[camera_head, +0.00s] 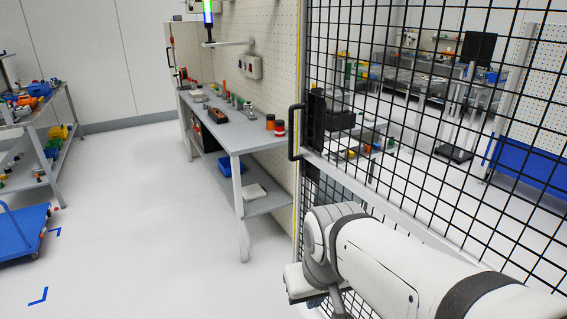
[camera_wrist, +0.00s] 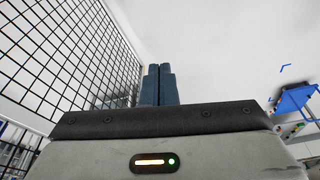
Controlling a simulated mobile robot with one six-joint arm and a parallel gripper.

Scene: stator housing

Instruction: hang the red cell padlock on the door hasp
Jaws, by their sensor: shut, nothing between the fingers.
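My gripper (camera_wrist: 159,69) shows in the wrist view with its two dark blue fingers together, shut and empty. My white arm crosses the lower right of the head view, in front of the mesh; the fingertips cannot be made out there. The black mesh door (camera_head: 420,130) fills the right of the head view, with a black handle (camera_head: 294,132) on its left edge. In the wrist view the mesh (camera_wrist: 75,50) stands left of the fingers, apart from them.
A grey workbench (camera_head: 235,132) with small items, including orange and dark jars (camera_head: 279,128), stands along the pegboard wall. A cluttered shelf (camera_head: 40,120) and a blue cart (camera_head: 22,232) are at left. The floor (camera_head: 140,210) between is clear.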

